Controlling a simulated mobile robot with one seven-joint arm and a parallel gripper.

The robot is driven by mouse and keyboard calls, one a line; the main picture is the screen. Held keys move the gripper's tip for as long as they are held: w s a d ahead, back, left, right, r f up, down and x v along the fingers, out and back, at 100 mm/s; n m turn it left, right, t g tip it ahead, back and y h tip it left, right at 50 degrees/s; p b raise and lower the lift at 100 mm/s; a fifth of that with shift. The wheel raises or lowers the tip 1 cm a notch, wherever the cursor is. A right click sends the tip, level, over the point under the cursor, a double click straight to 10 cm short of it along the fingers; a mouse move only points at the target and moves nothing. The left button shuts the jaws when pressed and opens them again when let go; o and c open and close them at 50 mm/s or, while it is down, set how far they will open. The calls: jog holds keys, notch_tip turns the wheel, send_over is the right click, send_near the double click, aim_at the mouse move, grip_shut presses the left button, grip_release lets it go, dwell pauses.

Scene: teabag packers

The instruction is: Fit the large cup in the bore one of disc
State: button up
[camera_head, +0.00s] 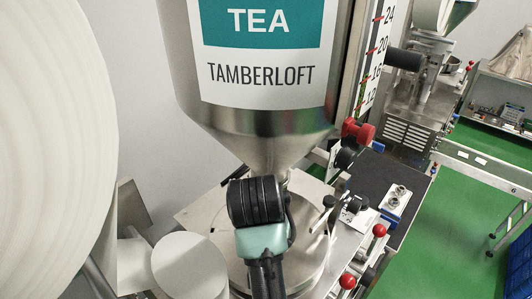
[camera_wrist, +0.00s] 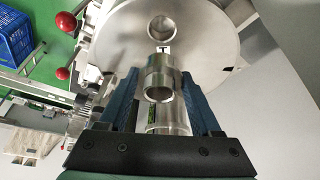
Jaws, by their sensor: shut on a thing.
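My gripper (camera_wrist: 161,88) has its two blue fingers shut on a shiny metal cup, the large cup (camera_wrist: 158,74). The cup's round opening faces the wrist camera. The steel disc (camera_wrist: 205,42) lies beyond the cup in the wrist view, and a round bore (camera_wrist: 162,28) shows in it, with a small "T" label on the near side. The cup appears between my fingers and this bore; I cannot tell its height above the disc. In the head view the disc (camera_head: 312,272) is partly covered by my arm, and the cup is hidden.
A steel hopper (camera_head: 262,120) hangs close above the disc in the head view. Red-knobbed levers (camera_head: 379,230) stand at the disc's right. A dark plate (camera_head: 385,185) with small metal parts lies farther right. A large pale roll (camera_head: 50,150) fills the left.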

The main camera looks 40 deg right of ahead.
jog(key=shift+s+a+r, duration=0.15)
jog(key=shift+s+a, duration=0.1)
jog(key=shift+s, duration=0.05)
jog(key=shift+w+f+b, duration=0.1)
jog(key=shift+f+b, duration=0.25)
jog(key=shift+f, duration=0.35)
notch_tip(320, 180, down, 2)
jog(key=shift+f+b, duration=0.15)
jog(key=shift+b, duration=0.55)
jog(key=shift+f+b, duration=0.55)
jog(key=shift+f, duration=0.55)
jog(key=shift+p, duration=1.05)
jog(key=shift+f+b, duration=0.6)
jog(key=shift+f, duration=0.55)
jog(key=o, duration=1.5)
